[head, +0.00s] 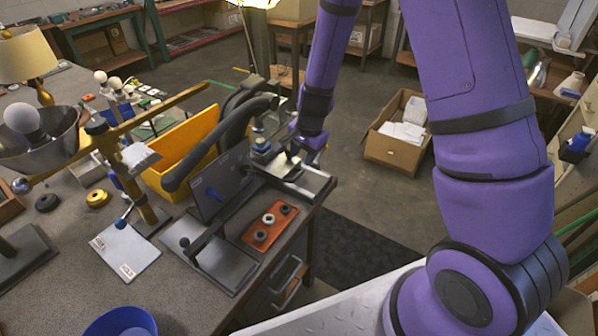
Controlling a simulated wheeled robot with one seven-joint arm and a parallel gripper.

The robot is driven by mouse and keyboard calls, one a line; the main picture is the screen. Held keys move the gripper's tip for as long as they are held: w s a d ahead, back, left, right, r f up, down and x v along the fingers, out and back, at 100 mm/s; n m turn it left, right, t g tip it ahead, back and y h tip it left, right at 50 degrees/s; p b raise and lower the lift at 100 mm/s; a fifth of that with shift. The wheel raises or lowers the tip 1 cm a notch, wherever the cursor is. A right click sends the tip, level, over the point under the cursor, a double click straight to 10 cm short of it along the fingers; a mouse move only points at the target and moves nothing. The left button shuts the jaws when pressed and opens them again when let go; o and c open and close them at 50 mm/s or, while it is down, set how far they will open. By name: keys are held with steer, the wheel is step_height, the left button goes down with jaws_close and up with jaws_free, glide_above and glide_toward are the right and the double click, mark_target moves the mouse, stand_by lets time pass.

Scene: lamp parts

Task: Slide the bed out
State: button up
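A bench machine stands at the table's right corner. It has an upright dark plate (222,186) with a blue handle and thick black curved tubes (225,140). A flat grey plate (222,262) lies low at its near side, and a pale metal bed-like part (312,183) lies at its right end. I cannot tell for certain which part is the bed. My purple arm reaches down from above to the machine's right end. My gripper (287,168) is at or just above the pale part; contact is unclear. Its fingers are small and partly hidden, so their opening cannot be made out.
An orange block with round fittings (268,226) sits beside the machine. A yellow bin (165,165) stands behind it, with a brass balance-like arm at left. A blue bowl (120,322) is at the near edge. A cardboard box (392,147) stands on the floor beyond the table.

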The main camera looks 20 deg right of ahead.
mark_target(298, 175)
steer(key=f, duration=0.5)
steer(key=w+f, duration=0.1)
steer(key=f, duration=0.1)
steer(key=shift+a+f, duration=0.3)
steer(key=shift+a, duration=0.1)
jaws_close()
